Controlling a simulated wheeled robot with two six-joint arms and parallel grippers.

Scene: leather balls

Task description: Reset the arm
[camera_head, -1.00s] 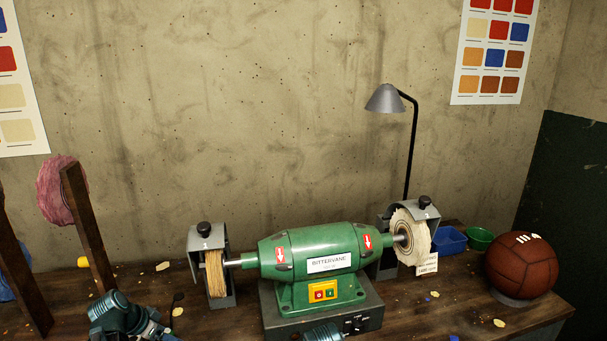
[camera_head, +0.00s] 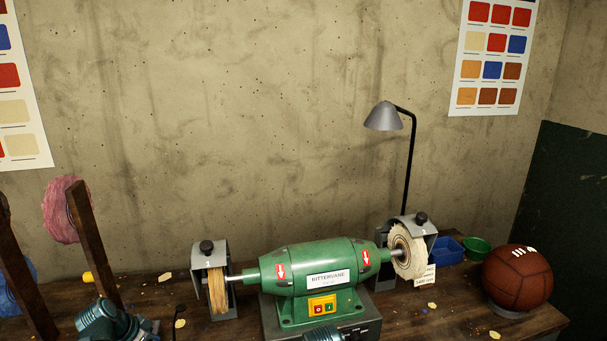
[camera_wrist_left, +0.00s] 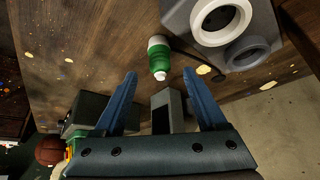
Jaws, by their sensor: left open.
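My left gripper (camera_wrist_left: 162,76) is open in the left wrist view, its two blue fingers spread with nothing held between them. The wooden bench top lies beyond the fingertips. A green bottle with white ends (camera_wrist_left: 159,60) shows past the gap between the fingers. In the head view, a teal part of my left arm (camera_head: 105,322) shows at the bottom left; its fingers cannot be made out there. A small teal part of mine also shows at the bottom middle edge. My right gripper is not visible.
A green bench grinder (camera_head: 310,268) with two wheels fills the bench middle. A brown leather ball (camera_head: 517,276) sits on a ring at right. Blue (camera_head: 447,249) and green (camera_head: 475,247) containers and a lamp (camera_head: 384,117) stand behind. Dark wooden posts (camera_head: 95,245) rise at left.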

